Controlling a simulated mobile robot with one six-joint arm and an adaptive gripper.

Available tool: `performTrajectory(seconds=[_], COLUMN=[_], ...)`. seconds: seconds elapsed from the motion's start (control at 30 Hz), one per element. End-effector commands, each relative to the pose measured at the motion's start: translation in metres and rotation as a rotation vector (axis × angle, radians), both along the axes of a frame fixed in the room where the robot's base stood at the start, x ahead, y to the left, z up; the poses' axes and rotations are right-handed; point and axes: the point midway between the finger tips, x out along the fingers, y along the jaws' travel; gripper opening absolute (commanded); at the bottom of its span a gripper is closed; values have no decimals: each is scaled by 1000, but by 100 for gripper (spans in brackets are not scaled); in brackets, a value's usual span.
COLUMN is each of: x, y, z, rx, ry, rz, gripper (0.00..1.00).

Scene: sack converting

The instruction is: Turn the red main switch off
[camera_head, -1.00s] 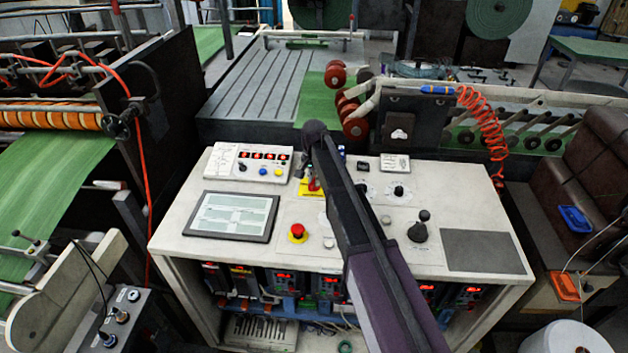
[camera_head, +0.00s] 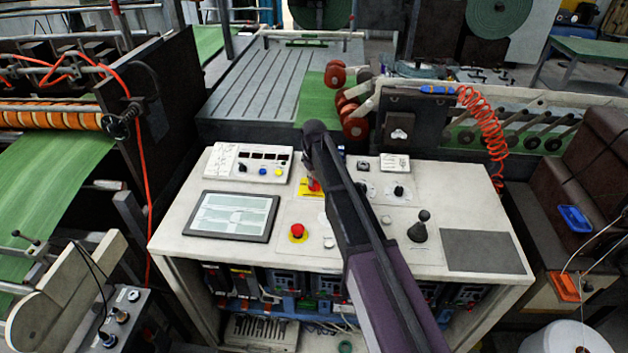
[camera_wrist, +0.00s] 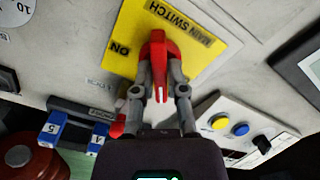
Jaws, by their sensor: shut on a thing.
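The red main switch handle (camera_wrist: 159,52) sits on a yellow plate (camera_wrist: 207,38) lettered "MAIN SWITCH" and "ON" in the wrist view. My gripper (camera_wrist: 160,72) is shut on the handle, one grey finger on each side. A white line on the handle points down the picture, away from the "ON" lettering at the left. An "OFF" mark is not visible. In the head view the red handle (camera_head: 314,185) and yellow plate (camera_head: 304,191) show beside my arm, which hides part of them.
The console top (camera_head: 290,212) also carries a screen (camera_head: 232,215), a red emergency button (camera_head: 297,231), a joystick (camera_head: 418,230) and a button box (camera_head: 250,163) with dark displays. Drive units (camera_head: 284,284) below are dark too. A blue-handled part (camera_wrist: 52,128) stands near the switch.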

Motion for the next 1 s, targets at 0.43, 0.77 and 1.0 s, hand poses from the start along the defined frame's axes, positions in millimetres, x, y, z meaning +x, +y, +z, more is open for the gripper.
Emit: performTrajectory(seconds=[0.43,0.77,1.0], x=[-1,-1,-1], y=[3,3,2], z=[0,0,0], rx=[6,6,4], ry=[2,2,1], rz=[202,214,213], gripper=[0,0,51])
